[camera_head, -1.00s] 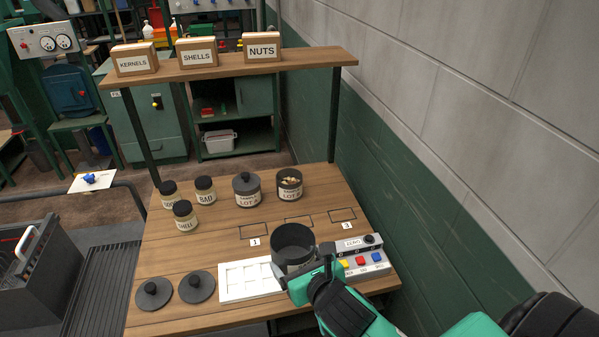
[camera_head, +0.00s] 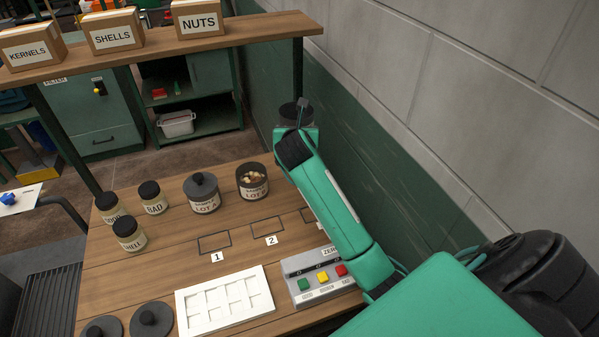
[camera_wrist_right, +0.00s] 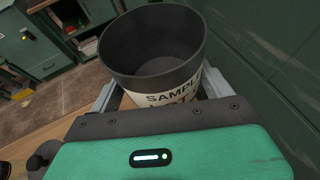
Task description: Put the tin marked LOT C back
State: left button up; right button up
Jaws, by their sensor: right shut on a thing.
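My right gripper (camera_head: 296,128) is shut on a dark open tin (camera_head: 295,113) and holds it upright near the table's far right edge, beside the wall. In the right wrist view this tin (camera_wrist_right: 152,50) sits between the fingers; its inside looks empty. Its label reads SAMPLE LOT, with the letter hidden by the gripper. On the table, a lidded tin (camera_head: 203,193) looks marked LOT A. Beside it stands an open tin with nuts inside (camera_head: 253,181), its letter hard to read. My left gripper is not in view.
Marked outlines 1 (camera_head: 214,243) and 2 (camera_head: 267,225) are bare; a third is partly behind my arm. Several jars (camera_head: 152,197) stand left. A white tray (camera_head: 225,300), button box (camera_head: 318,280) and two lids (camera_head: 150,320) lie in front. A shelf (camera_head: 170,52) overhangs the back.

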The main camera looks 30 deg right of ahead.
jog(key=shift+w+d+r, duration=0.15)
jog(key=shift+w+d, duration=0.3)
jog(key=shift+w+d+f, duration=0.15)
jog(key=shift+f, duration=0.05)
notch_tip(320, 180, down, 15)
jog(key=shift+r+p, duration=0.1)
jog(key=shift+p, duration=0.9)
notch_tip(320, 180, down, 4)
jog(key=shift+r, duration=0.15)
jog(key=shift+f, duration=0.35)
jog(key=shift+f, duration=0.1)
jog(key=o, duration=1)
